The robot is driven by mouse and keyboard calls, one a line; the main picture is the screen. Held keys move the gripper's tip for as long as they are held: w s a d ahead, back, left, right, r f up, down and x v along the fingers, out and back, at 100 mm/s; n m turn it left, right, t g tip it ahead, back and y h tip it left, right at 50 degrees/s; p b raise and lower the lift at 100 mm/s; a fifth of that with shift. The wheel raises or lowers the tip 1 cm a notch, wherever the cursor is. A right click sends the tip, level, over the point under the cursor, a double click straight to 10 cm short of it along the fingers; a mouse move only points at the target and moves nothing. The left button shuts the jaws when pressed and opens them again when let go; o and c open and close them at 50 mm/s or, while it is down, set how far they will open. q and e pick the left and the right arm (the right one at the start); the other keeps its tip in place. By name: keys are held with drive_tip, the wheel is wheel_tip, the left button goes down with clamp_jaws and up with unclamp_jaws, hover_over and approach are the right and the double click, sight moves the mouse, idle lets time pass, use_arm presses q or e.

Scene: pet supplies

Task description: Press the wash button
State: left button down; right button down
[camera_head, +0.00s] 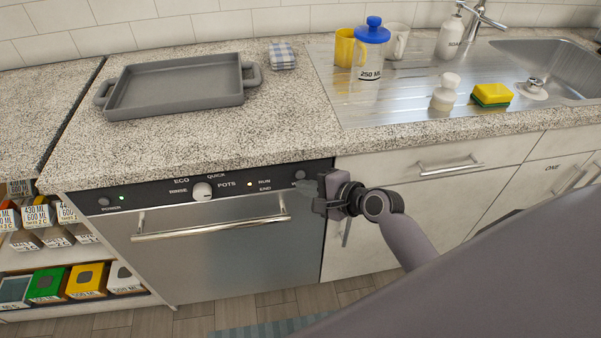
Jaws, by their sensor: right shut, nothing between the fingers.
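The dishwasher (215,256) has a black control panel (140,195) along its top edge. A small round button (299,175) sits at the panel's right end. Its label is hidden by my gripper, so I cannot read whether it says wash. My right gripper (312,195) is shut and empty, with its fingers at the right end of the panel just below this button. I cannot tell whether the fingers touch the panel. My left gripper is not in view.
The panel also has a white dial (202,191), small lights and a power button (103,202). A handle bar (210,229) sticks out below. A grey tray (178,88) lies on the counter above. A cabinet door (355,235) is at the right.

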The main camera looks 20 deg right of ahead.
drive_tip(key=s+p, duration=0.1)
drive_tip(key=s, duration=0.1)
drive_tip(key=s+a+p, duration=0.1)
drive_tip(key=s, duration=0.2)
drive_tip(key=shift+a+p, duration=0.15)
drive_tip(key=shift+p, duration=0.2)
drive_tip(key=shift+w, duration=0.1)
idle(0.6)
drive_tip(key=s+a+f+n+g+h, duration=0.1)
drive_tip(key=s+f+n+h, duration=0.2)
drive_tip(key=s+f+n, duration=0.4)
drive_tip(key=s+n, duration=0.8)
drive_tip(key=n, duration=0.4)
drive_tip(key=shift+s+a, duration=0.2)
drive_tip(key=shift+s, duration=0.1)
